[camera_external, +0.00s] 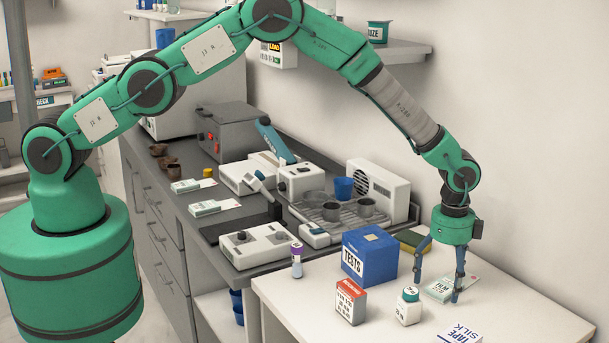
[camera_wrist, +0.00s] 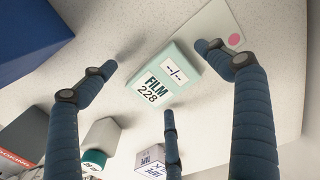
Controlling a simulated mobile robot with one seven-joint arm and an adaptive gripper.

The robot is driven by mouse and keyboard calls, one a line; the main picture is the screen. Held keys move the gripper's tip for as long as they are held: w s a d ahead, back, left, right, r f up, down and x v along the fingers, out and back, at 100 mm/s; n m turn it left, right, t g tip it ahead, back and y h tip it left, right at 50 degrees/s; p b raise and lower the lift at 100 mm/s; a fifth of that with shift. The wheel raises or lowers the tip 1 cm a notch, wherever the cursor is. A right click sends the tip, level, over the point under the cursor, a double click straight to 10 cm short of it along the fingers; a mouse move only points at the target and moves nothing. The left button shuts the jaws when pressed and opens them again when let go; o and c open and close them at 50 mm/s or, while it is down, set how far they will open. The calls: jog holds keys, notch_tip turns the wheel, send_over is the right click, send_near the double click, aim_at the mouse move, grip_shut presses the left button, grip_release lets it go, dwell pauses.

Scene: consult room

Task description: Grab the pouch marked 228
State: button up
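The pale green pouch marked FILM 228 (camera_wrist: 163,82) lies flat on the white table in the wrist view. Its label faces up and is uncovered. In the external view the pouch (camera_external: 438,289) shows between the fingers, partly hidden. My gripper (camera_external: 437,291) points down over it with its fingers spread. In the wrist view my gripper (camera_wrist: 156,58) is open, with one finger left of the pouch, one right and one below it in the picture. Nothing is held. Whether any finger touches the pouch I cannot tell.
A blue TESTS box (camera_external: 369,256), a red and white box (camera_external: 350,301), a white bottle (camera_external: 408,307) and a TAPE SILK box (camera_external: 459,335) stand nearby. A white card with a pink dot (camera_wrist: 217,24) lies beside the pouch. The wall is close behind the table.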

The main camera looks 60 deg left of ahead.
aim_at(443, 284)
jog(key=c, duration=1.1)
jog(key=shift+r, duration=0.1)
jog(key=shift+r, duration=4.95)
